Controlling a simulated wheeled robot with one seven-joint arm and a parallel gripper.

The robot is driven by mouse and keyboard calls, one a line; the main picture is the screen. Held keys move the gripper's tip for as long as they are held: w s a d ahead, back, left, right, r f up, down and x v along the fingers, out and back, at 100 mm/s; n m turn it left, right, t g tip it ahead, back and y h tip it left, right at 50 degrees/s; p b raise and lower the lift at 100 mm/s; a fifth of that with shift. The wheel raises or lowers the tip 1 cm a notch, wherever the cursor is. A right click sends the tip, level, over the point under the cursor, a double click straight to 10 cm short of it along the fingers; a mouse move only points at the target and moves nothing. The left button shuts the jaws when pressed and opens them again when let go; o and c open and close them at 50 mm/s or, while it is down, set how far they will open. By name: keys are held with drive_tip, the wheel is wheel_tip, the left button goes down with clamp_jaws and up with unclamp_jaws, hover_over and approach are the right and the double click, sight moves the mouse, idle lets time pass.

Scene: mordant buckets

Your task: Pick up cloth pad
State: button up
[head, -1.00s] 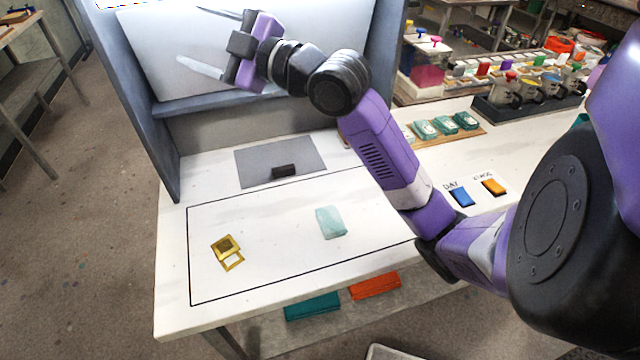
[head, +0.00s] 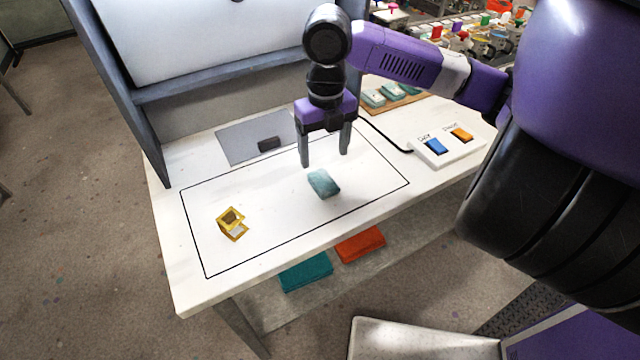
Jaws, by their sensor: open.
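A pale teal cloth pad (head: 323,184) lies on the white table inside the black outlined rectangle, right of its middle. My gripper (head: 324,162) points down above and just behind the pad in the picture. Its two dark fingers are spread apart with nothing between them. The fingers look clear of the pad, though the exact height gap is hard to tell.
A yellow box-like item (head: 232,223) lies at the left in the rectangle. A dark block (head: 269,143) rests on a grey mat (head: 236,146) behind. A switch box (head: 447,147) with blue and orange buttons stands right. Teal (head: 305,271) and orange (head: 360,243) folded cloths lie on the lower shelf.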

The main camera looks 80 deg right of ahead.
sight(323, 179)
drive_tip(key=shift+s+n, duration=0.15)
drive_tip(key=shift+n, duration=0.15)
drive_tip(key=shift+f, duration=0.3)
drive_tip(key=f, duration=0.2)
drive_tip(key=f+p, duration=0.1)
drive_tip(key=f, duration=0.4)
drive_tip(key=shift+w+a+f, duration=0.15)
drive_tip(key=shift+w+a, duration=0.05)
drive_tip(key=shift+a, duration=0.1)
drive_tip(key=c, duration=1.4)
